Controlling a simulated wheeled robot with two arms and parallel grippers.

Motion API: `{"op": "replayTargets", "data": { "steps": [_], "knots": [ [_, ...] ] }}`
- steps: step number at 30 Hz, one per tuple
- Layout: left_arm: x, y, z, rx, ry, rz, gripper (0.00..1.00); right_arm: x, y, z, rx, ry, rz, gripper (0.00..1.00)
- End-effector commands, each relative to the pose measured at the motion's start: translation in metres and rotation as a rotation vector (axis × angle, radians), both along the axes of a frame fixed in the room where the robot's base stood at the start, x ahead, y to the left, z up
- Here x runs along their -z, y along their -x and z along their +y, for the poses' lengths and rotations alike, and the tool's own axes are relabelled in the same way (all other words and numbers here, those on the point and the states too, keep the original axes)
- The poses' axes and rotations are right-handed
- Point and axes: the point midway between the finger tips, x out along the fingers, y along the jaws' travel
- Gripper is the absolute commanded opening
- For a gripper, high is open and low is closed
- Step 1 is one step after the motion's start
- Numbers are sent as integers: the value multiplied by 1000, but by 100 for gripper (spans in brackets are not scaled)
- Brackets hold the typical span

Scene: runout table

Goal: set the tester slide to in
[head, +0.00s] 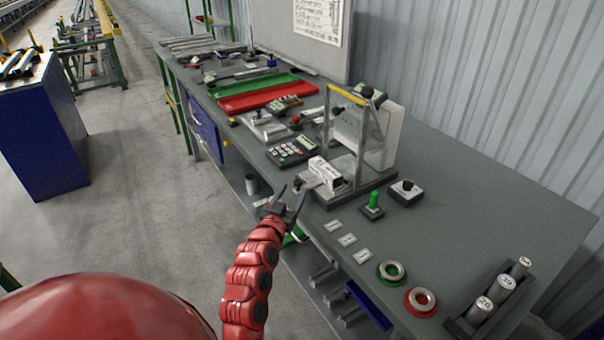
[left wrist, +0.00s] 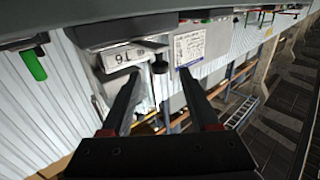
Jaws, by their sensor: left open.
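The tester (head: 354,186) stands near the front edge of the table, with an upright metal frame, a yellow top bar and a pale plate. A white block (head: 328,172) sits low at its left side, with a small dark knob (head: 299,184) toward the front. My left gripper (head: 290,196) is open and empty, just in front of this knob at the table edge. In the left wrist view, a black knob (left wrist: 160,67) shows between the open fingers (left wrist: 159,80), beside a white label (left wrist: 130,57). I cannot tell whether they touch. My right gripper is not in view.
A green-handled piece (head: 373,203) and a black-knobbed box (head: 405,192) stand right of the tester. A keypad device (head: 292,151) lies to its left. White tags (head: 347,240), rings (head: 391,271) and a rack of cylinders (head: 470,318) lie nearer. The right tabletop is clear.

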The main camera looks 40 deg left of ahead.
Motion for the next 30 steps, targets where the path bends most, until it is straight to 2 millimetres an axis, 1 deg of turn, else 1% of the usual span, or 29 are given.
{"op": "replayTargets", "data": {
  "steps": [1, 6, 9, 12, 18, 26, 27, 29, 30],
  "knots": [
    [-2, -10, 3, 1, 2, 0, 62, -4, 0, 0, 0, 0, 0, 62],
    [-1, -40, 11, 1, 3, 2, 62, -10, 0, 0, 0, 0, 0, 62],
    [-1, -55, 15, 2, 2, 2, 62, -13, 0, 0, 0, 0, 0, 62],
    [0, -65, 18, 2, 2, 1, 62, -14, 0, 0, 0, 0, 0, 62],
    [1, -75, 22, -1, 1, 1, 62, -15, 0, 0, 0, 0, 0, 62],
    [1, -77, 22, -1, 1, 1, 62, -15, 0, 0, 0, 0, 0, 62],
    [1, -76, 22, -1, 1, 1, 60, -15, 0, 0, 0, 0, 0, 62],
    [1, -76, 22, -1, 1, 1, 49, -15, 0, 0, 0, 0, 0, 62],
    [1, -76, 22, -1, 1, 1, 42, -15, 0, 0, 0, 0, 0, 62]
  ]
}}
